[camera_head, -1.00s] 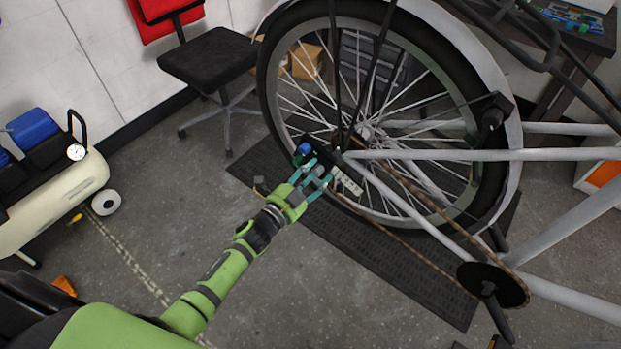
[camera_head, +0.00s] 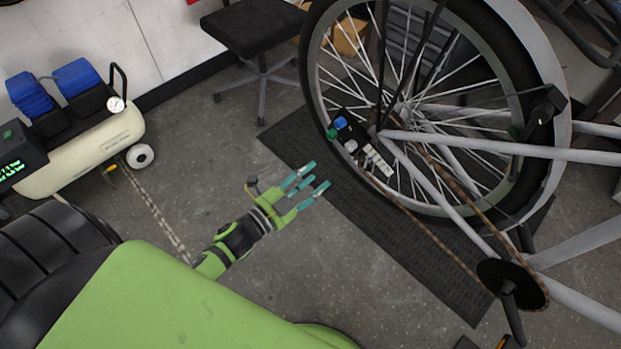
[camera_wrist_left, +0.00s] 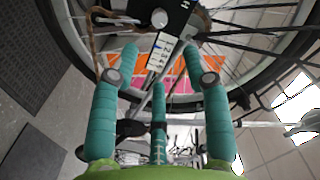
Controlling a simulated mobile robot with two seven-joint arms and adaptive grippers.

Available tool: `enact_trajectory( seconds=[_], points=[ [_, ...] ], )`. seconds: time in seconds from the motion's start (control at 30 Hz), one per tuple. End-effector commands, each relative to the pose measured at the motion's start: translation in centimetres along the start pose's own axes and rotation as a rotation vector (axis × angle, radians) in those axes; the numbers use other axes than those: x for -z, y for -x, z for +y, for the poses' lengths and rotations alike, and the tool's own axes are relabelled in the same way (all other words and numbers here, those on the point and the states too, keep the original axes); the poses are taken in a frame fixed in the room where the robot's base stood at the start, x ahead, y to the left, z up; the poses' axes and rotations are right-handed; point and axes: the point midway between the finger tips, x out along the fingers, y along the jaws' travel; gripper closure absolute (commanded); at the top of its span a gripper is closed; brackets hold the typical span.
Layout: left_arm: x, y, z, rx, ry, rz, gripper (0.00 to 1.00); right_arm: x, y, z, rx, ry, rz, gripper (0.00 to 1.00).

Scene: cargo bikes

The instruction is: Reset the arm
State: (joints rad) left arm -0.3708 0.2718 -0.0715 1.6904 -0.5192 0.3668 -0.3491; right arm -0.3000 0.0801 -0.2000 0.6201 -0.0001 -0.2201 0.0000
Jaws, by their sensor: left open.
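My left arm is green, and its gripper (camera_head: 306,189) with teal fingers is open and empty. In the head view it hangs over the grey floor, to the left of the bicycle's wheel and apart from it. In the left wrist view the spread fingers (camera_wrist_left: 160,85) point toward the wheel (camera_wrist_left: 62,30). The bicycle wheel (camera_head: 508,62) stands at the upper right of the head view. A small black device with blue and green knobs (camera_head: 342,130) and a white labelled strip sits by the wheel's hub. My right gripper is in neither view.
A dark mat (camera_head: 440,270) lies under the wheel. A cream compressor tank (camera_head: 90,150) stands at the left. A black chair (camera_head: 255,27) stands at the back. White frame tubes and a chainring (camera_head: 512,284) reach in from the right. The floor around my gripper is clear.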

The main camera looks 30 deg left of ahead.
Motion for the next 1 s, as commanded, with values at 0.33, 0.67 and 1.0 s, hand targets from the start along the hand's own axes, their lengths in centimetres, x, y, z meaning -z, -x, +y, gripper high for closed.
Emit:
enact_trajectory(
  seconds=[0.33, 0.67, 1.0],
  points=[
    [0.0, 0.0, 0.0, -0.001, 0.0, 0.0, 0.52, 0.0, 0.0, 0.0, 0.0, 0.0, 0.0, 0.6],
    [-6.9, 3.2, 10.0, -0.162, 0.254, -0.275, 0.52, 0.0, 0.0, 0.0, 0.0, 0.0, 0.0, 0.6],
    [-13.1, 18.5, 29.8, -0.473, 0.706, -0.887, 0.52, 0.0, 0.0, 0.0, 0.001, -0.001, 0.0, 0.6]
  ],
)
